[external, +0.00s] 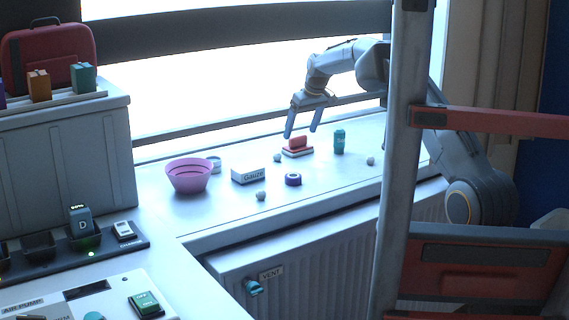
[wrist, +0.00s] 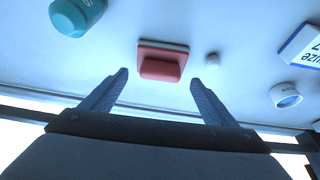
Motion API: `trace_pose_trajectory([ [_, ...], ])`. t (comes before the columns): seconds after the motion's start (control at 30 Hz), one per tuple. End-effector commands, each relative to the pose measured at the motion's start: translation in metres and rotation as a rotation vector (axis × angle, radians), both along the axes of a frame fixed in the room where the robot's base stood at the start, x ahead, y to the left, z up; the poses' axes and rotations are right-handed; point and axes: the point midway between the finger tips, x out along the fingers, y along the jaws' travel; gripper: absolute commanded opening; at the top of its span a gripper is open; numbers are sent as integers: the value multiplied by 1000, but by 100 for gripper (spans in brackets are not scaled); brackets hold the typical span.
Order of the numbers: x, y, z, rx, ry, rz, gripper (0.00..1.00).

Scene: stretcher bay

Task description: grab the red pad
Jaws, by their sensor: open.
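The red pad (external: 297,142) lies on a flat pale-and-red base on the window sill, below my gripper. It also shows in the wrist view (wrist: 160,68), ahead of the fingertips and roughly centred between them. My gripper (external: 302,135) is open and empty, pointing down over the sill near the pad. In the wrist view both fingers (wrist: 158,76) are spread apart with a gap between them and the pad lies beyond the tips. I cannot tell the exact height of the fingers above the pad.
A teal bottle (external: 339,141) stands right of the pad. A gauze box (external: 249,176), a purple tape roll (external: 293,179), a pink bowl (external: 189,177) and small white balls (external: 261,196) are spread over the sill (external: 330,180). A red-and-grey frame (external: 395,160) stands in the foreground.

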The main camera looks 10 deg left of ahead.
Motion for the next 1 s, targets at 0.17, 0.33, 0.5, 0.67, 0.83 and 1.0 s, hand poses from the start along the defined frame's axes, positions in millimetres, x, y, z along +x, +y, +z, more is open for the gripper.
trace_pose_trajectory([
  [0.17, 6, 9, -20, -1, 1, 0, 80],
  [0.33, 11, 14, -36, -1, 1, 0, 80],
  [0.5, 12, 15, -40, 0, 0, 0, 80],
  [0.67, 12, 15, -39, 0, 0, 0, 79],
  [0.83, 12, 15, -39, 0, 0, 0, 50],
  [1.0, 12, 15, -39, 0, 0, 0, 50],
])
